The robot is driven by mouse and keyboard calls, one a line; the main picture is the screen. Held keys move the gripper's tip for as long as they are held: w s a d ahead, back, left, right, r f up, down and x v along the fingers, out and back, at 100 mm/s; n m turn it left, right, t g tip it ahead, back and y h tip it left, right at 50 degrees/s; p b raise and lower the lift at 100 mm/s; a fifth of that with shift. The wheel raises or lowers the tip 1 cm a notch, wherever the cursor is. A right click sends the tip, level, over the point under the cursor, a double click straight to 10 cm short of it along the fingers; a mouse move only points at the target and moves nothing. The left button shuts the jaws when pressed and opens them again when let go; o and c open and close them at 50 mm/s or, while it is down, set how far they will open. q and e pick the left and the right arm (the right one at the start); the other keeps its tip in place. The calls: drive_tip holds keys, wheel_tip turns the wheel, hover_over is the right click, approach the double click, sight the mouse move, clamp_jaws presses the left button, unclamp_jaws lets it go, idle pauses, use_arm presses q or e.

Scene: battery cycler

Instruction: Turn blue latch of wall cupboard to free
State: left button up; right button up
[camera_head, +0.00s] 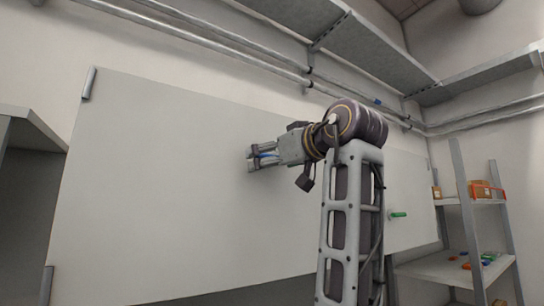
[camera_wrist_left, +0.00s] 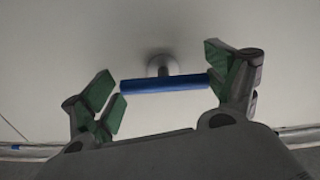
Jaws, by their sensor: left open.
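The blue latch (camera_wrist_left: 165,84) is a short bar on a round grey stem on the pale cupboard front (camera_head: 170,190). In the left wrist view it lies nearly level across the picture. My left gripper (camera_wrist_left: 164,92) is open, with its green-padded fingers at either end of the bar. The right end comes very close to the right pad; I cannot tell if they touch. In the head view my left gripper (camera_head: 254,160) is at the cupboard front, and only a small bit of the blue latch (camera_head: 265,153) shows between its fingers. My right gripper is not in view.
A green handle (camera_head: 398,214) is on the cupboard front to the right of my arm. Pipes (camera_head: 210,40) and a grey shelf (camera_head: 375,50) run above. A rack (camera_head: 455,268) with small coloured items stands at the right. A grey cabinet (camera_head: 30,130) is at the left edge.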

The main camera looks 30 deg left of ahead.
use_arm(q)
drive_tip(key=shift+w+a, duration=0.1)
drive_tip(key=shift+a, duration=0.05)
drive_tip(key=c, duration=1.1)
drive_tip(key=shift+c, duration=0.6)
